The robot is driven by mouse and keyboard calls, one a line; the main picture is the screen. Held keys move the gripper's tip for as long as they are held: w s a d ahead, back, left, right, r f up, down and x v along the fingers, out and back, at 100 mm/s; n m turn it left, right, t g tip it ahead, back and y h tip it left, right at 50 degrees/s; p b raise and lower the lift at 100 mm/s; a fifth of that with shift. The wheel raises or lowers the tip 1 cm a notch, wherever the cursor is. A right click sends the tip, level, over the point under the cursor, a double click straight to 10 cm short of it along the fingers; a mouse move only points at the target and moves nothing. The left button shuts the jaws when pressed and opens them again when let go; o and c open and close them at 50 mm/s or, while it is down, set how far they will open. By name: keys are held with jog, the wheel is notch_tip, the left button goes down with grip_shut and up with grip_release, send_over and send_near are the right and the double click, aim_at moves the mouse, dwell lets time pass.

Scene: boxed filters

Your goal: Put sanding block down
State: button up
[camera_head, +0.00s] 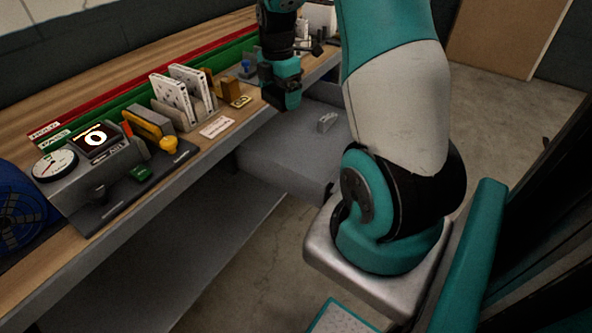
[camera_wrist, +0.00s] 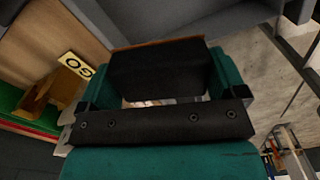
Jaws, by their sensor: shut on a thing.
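The sanding block (camera_wrist: 160,72) is a dark block with a thin orange-brown layer along its far edge. In the wrist view it sits between the two teal fingers of my gripper (camera_wrist: 163,85), which is shut on it. In the head view my gripper (camera_head: 283,92) points down near the bench's front edge, beside the open grey drawer. The block is hard to make out there against the dark gripper parts. I cannot tell whether its underside touches anything.
The wooden bench (camera_head: 215,140) holds a rack of white boxed filters (camera_head: 176,99), a yellow GO tag (camera_head: 241,101), a brown block (camera_head: 231,88) and a gauge station (camera_head: 95,165). Red and green strips run along the back.

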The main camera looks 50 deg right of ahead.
aim_at(297, 159)
jog(key=s+d+n+b, duration=0.1)
jog(key=s+d+n, duration=0.2)
jog(key=f, duration=1.9)
jog(key=shift+w+d+f, duration=0.2)
jog(key=shift+w+f, duration=0.05)
jog(key=shift+f, duration=0.1)
